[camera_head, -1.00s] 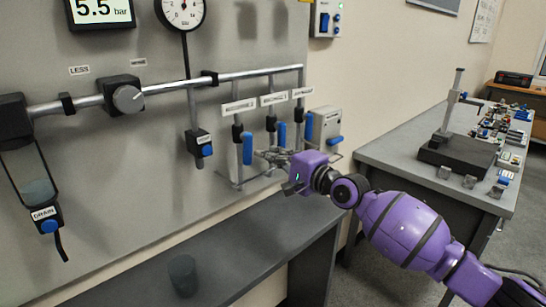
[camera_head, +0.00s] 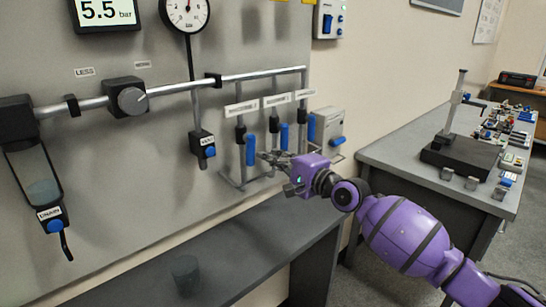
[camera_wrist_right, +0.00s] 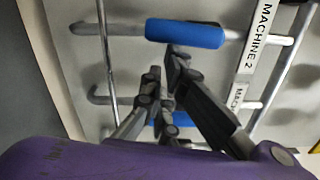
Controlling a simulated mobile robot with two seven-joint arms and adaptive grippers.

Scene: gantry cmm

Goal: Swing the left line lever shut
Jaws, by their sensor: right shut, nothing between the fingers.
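The left line lever (camera_head: 250,151) is a blue handle on the leftmost of the drop pipes in the head view; it hangs upright, along its pipe. My right gripper (camera_head: 266,156) is beside it on its right, shut and empty; whether it touches the lever is unclear. The middle lever (camera_head: 284,136) also hangs upright, just above the gripper. The right wrist view shows my fingers (camera_wrist_right: 163,65) below one blue handle (camera_wrist_right: 185,33), beside a label reading MACHINE 2. A second blue handle (camera_wrist_right: 180,119) is partly hidden behind the fingers. My left gripper is not in view.
Another blue lever (camera_head: 311,128) and a grey box (camera_head: 328,128) are to the right. Metal rails run below the levers. A grey bench (camera_head: 230,245) with a dark cup (camera_head: 186,272) lies below. A side table (camera_head: 395,165) stands at right.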

